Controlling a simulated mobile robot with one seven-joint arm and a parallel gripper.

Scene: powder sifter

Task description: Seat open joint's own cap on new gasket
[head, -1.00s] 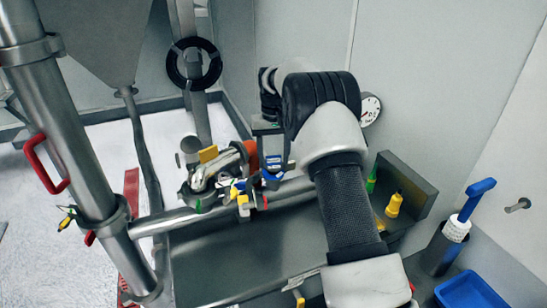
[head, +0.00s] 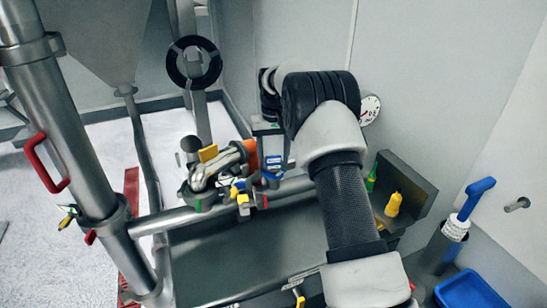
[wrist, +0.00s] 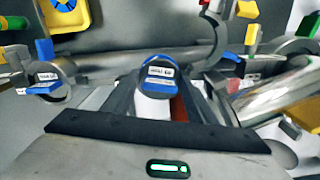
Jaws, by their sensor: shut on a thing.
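My gripper (wrist: 158,100) is shut on a round grey cap (wrist: 157,66) with a blue band and a white label, seen between the fingers in the wrist view. In the head view a blue-labelled piece (head: 272,162) shows below the wrist, left of my forearm; the fingers are too small to make out there. A second cap with the same blue and white label (wrist: 45,76) sits at the left in the wrist view, apart from my gripper. Steel pipe fittings (head: 210,172) with coloured tags stand left of my gripper. I cannot make out the gasket or the open joint's face.
A horizontal steel pipe (head: 175,219) runs below the fittings, above a grey tray (head: 210,262). A blue bin (head: 468,291) is at lower right. A steel pipe (wrist: 270,90) lies close right of my fingers.

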